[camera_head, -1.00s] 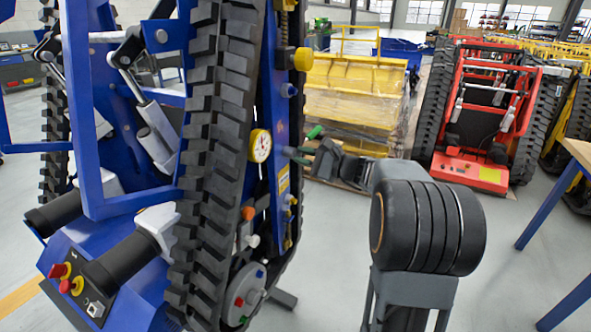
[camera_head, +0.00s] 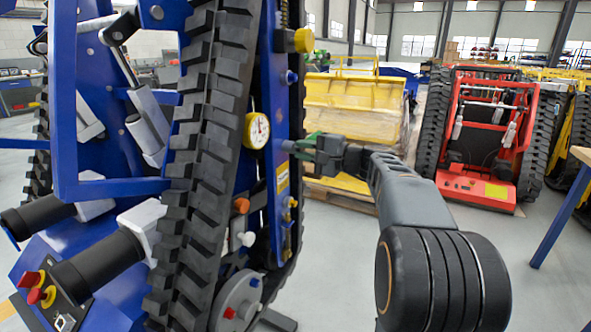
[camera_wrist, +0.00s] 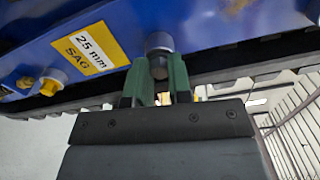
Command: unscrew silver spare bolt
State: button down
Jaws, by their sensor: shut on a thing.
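My gripper (camera_head: 304,147) reaches in from the right to the blue side plate (camera_head: 277,120) of the tracked carrier. In the wrist view, its green fingers (camera_wrist: 158,66) are shut on a silver bolt (camera_wrist: 159,42) that stands out from the blue plate. The bolt's round head shows between the fingertips, and its lower part is hidden by them. In the head view, the bolt (camera_head: 287,146) is small and partly covered by the fingers.
The wrist view shows a yellow "25 mm SAG" label (camera_wrist: 90,48) and a yellow bolt (camera_wrist: 51,82). A red carrier (camera_head: 488,150) stands behind to the right.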

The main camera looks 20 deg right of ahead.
jog(key=shift+f+n+b, duration=0.3)
jog(key=shift+n+b, duration=0.3)
jog(key=shift+n, duration=0.1)
jog(key=shift+r+n, duration=0.25)
jog(key=shift+n, duration=0.05)
jog(key=shift+r, duration=0.15)
jog(key=shift+s+d+n+b, duration=0.15)
jog(key=shift+n+b, duration=0.95)
jog(key=shift+b, duration=0.3)
jog(key=shift+s+d, duration=0.1)
jog(key=shift+s, duration=0.05)
jog(key=shift+b+v, duration=0.5)
jog(key=shift+v, duration=1.2)
jog(key=shift+v, duration=1.75)
